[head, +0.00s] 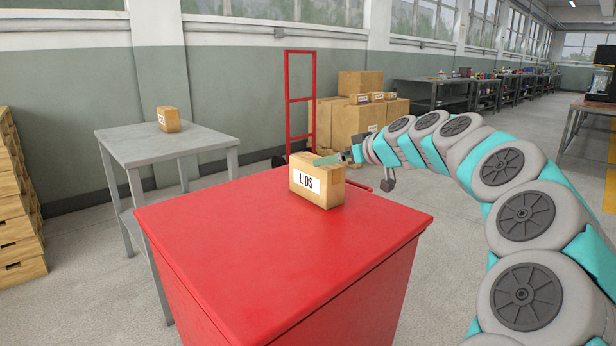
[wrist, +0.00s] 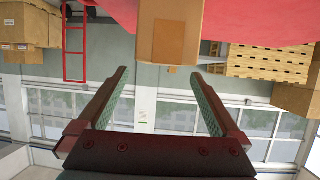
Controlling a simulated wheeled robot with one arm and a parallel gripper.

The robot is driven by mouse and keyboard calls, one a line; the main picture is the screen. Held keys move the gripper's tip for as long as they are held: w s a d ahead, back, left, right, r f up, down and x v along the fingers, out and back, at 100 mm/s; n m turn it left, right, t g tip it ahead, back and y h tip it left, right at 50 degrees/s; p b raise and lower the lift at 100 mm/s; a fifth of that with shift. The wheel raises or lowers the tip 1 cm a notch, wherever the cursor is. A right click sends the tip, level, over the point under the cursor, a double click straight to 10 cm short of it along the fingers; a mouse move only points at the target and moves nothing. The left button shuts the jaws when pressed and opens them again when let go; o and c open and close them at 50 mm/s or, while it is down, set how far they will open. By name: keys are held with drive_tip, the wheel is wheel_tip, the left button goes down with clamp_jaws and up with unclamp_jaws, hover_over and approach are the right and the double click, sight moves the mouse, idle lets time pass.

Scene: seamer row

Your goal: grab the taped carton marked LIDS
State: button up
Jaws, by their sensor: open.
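The taped carton marked LIDS (head: 317,182) is a small brown box with a white label on its front. It stands upright on the red cabinet top (head: 250,245), near the far edge. In the wrist view the carton (wrist: 150,30) is at the top centre with a tape strip on its face, and its label is not visible there. My gripper (head: 332,158) is at the carton's upper right in the head view, with a finger overlapping its top edge. In the wrist view my gripper (wrist: 160,72) is open and empty, and the carton appears just beyond the fingertips. Contact cannot be told.
Another labelled carton (head: 168,119) stands on a grey table (head: 165,145) at left. A red hand truck (head: 287,100) and stacked cartons (head: 350,125) are behind the cabinet. Wooden crates (head: 15,230) line the left edge. The red top is clear around the carton.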

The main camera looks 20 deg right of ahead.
drive_tip(key=shift+x, duration=1.4)
drive_tip(key=x, duration=0.2)
drive_tip(key=p+x, duration=0.1)
drive_tip(key=x, duration=0.2)
drive_tip(key=shift+s+a+f, duration=0.15)
drive_tip(key=shift+a+f, duration=0.1)
drive_tip(key=shift+f, duration=0.1)
clamp_jaws()
